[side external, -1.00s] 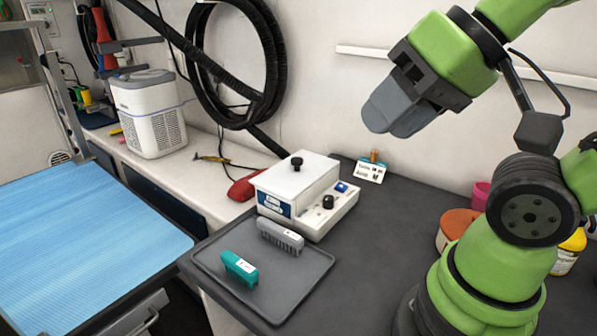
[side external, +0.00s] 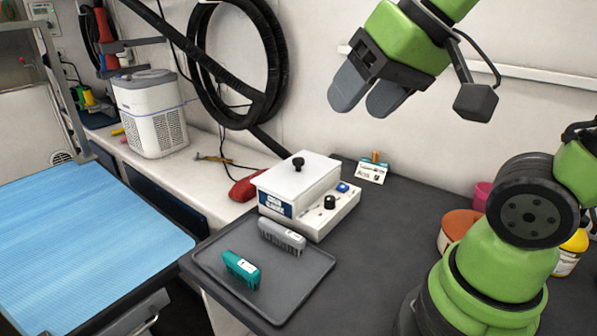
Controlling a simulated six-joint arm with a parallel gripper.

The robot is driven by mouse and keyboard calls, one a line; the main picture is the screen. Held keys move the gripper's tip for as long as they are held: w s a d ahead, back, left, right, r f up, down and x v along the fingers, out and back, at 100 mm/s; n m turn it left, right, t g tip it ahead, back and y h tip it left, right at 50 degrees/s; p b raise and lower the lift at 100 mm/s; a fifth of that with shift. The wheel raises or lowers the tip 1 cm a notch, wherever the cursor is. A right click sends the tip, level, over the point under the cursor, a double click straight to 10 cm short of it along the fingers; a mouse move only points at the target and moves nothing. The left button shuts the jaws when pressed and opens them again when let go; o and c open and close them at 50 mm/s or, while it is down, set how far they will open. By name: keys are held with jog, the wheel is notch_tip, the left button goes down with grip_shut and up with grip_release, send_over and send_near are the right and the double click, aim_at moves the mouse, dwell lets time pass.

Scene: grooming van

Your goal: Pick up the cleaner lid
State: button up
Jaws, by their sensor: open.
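The cleaner (side external: 325,214) is a white box on the dark counter, with a black knob and a blue switch on its front ledge. Its white lid (side external: 297,176) sits on top and has a black knob (side external: 298,161) standing up in the middle. My gripper (side external: 366,108) is above and to the right of the lid in the picture, well clear of it. Its two grey fingers point down and to the left, apart, with nothing between them.
A dark tray (side external: 295,290) in front of the cleaner holds a teal brush (side external: 241,268) and a grey brush (side external: 281,236). A small card stand (side external: 372,171) is behind the cleaner at right. A red item (side external: 252,188) lies to its left. A brown bowl (side external: 455,226) stands near my base.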

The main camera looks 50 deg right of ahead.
jog(key=w+d+f+h, duration=0.1)
jog(key=w+d, duration=0.3)
jog(key=w, duration=0.3)
jog(key=g+h, duration=0.2)
jog(key=g, duration=0.1)
send_near(299, 159)
jog(key=x, duration=0.3)
jog(key=shift+s+f, duration=0.15)
jog(key=shift+f, duration=0.15)
jog(key=shift+x, duration=3.1)
jog(key=shift+r, duration=0.1)
jog(key=shift+c, duration=0.4)
jog(key=c, duration=0.9)
